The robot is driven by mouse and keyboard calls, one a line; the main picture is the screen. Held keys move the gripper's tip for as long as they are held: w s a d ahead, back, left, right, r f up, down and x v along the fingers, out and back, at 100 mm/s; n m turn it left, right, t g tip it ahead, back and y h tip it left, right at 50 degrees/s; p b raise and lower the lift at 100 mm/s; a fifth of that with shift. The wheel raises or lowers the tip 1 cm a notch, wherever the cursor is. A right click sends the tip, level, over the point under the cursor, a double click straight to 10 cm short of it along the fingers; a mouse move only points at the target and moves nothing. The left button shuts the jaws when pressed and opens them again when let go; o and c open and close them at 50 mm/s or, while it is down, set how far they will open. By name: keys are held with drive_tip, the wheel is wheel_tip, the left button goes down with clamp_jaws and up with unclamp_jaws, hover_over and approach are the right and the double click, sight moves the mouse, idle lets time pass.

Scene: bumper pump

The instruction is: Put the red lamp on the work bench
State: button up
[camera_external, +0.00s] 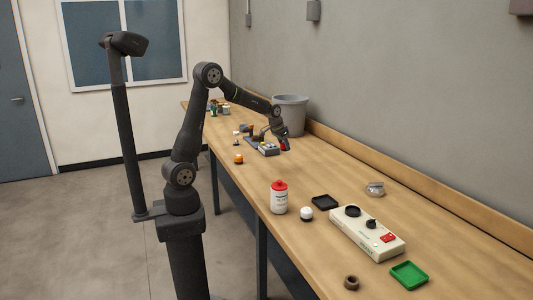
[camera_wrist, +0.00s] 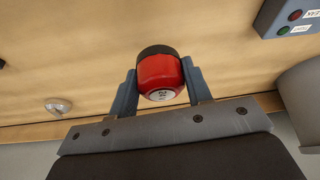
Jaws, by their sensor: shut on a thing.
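The red lamp (camera_wrist: 160,82), with a black base and a small printed label on its dome, sits between the fingers of my gripper (camera_wrist: 161,76) in the wrist view. My gripper is shut on it, one finger on each side. In the external view my gripper (camera_external: 284,142) is over the back half of the work bench (camera_external: 325,170), in front of the grey bin, and the lamp shows as a small red spot (camera_external: 284,147). I cannot tell whether the lamp's base touches the bench top.
A grey bin (camera_external: 290,115) and a grey button box (camera_external: 268,148) stand close to my gripper. An orange lamp (camera_external: 238,159), a red-capped bottle (camera_external: 279,198), a black tray (camera_external: 325,202) and a beige control box (camera_external: 367,234) are spread along the bench. Bare wood lies right of my gripper.

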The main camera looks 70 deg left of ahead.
drive_tip(key=s+a+n+y, duration=0.1)
drive_tip(key=s+a+n, duration=0.3)
drive_tip(key=a, duration=0.8)
drive_tip(key=s+a+n+y, duration=0.1)
drive_tip(key=s+a+n, duration=0.1)
drive_tip(key=s+a, duration=0.75)
drive_tip(key=shift+g, duration=0.5)
drive_tip(key=a+f, duration=0.2)
drive_tip(key=a, duration=0.2)
drive_tip(key=a+f, duration=0.2)
drive_tip(key=a, duration=0.3)
drive_tip(key=a+f, duration=0.2)
drive_tip(key=a, duration=0.2)
drive_tip(key=shift+s+a+f, duration=0.2)
drive_tip(key=shift+s+f, duration=0.1)
drive_tip(key=shift+s, duration=0.1)
drive_tip(key=shift+a+f, duration=0.15)
drive_tip(key=shift+a, duration=0.05)
drive_tip(key=shift+f, duration=2)
drive_tip(key=shift+f, duration=0.1)
drive_tip(key=o, duration=1)
